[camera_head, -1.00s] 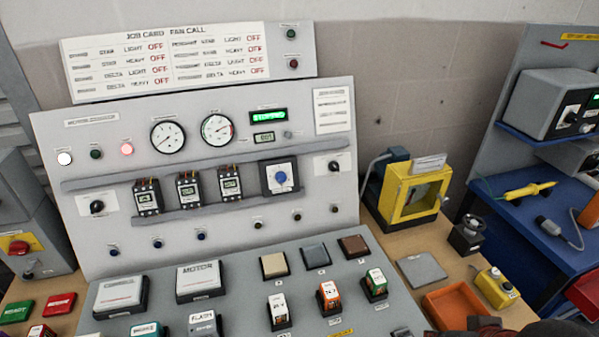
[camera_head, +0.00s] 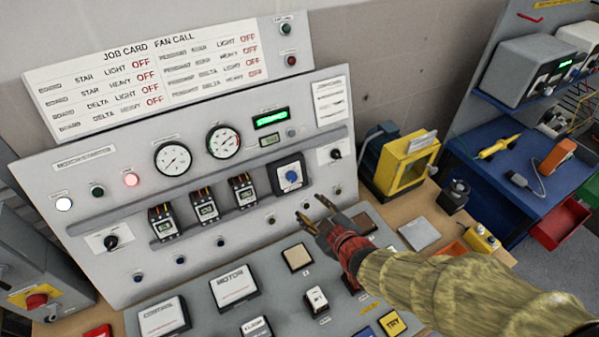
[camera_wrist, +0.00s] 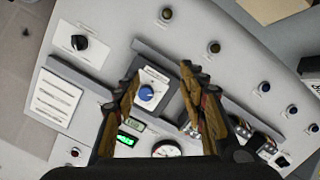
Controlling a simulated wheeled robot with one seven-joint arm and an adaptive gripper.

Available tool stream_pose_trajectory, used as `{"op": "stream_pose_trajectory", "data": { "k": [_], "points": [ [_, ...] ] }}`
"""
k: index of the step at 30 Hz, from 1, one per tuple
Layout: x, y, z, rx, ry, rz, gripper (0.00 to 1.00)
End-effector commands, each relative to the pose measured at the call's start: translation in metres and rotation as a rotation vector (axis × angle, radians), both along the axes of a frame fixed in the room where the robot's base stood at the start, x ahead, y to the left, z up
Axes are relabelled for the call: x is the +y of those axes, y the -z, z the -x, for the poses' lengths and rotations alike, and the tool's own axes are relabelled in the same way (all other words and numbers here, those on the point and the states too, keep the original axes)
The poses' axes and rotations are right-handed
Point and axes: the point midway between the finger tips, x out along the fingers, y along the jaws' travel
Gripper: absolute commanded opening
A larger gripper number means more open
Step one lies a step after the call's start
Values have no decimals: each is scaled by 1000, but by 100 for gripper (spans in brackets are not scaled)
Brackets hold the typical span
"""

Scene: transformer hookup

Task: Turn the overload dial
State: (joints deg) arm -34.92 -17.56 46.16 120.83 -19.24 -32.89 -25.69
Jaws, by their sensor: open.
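A blue round dial (camera_head: 292,176) on a white plate in a dark square frame sits on the upright grey panel (camera_head: 80,200), right of the three contactor-like modules. Its label is too small to read. In the wrist view the blue dial (camera_wrist: 146,93) shows between the two fingers, nearer the left one. My gripper (camera_head: 312,208) is open and empty, in front of the panel, below and right of the dial in the head view. In the wrist view my gripper (camera_wrist: 160,75) points toward the panel. The fingers appear apart from the dial.
A ledge (camera_head: 210,180) runs above the modules (camera_head: 204,207). A black knob (camera_head: 336,154) is right of the dial, another (camera_head: 111,242) at the panel's left. Gauges (camera_head: 223,141) sit above. The sloping desk below carries several blocks. A yellow-framed box (camera_head: 408,165) stands at right.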

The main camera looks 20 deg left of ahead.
Motion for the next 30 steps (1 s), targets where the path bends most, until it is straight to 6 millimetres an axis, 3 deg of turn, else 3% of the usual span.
{"op": "stream_pose_trajectory", "data": {
  "k": [3,8,24,30],
  "points": [
    [15,-30,-4,-108,-51,-54,42],
    [23,-47,-6,-180,-79,-83,42],
    [69,-28,-46,-189,-83,-76,42],
    [78,-25,-54,-188,-82,-76,42]
  ]
}}
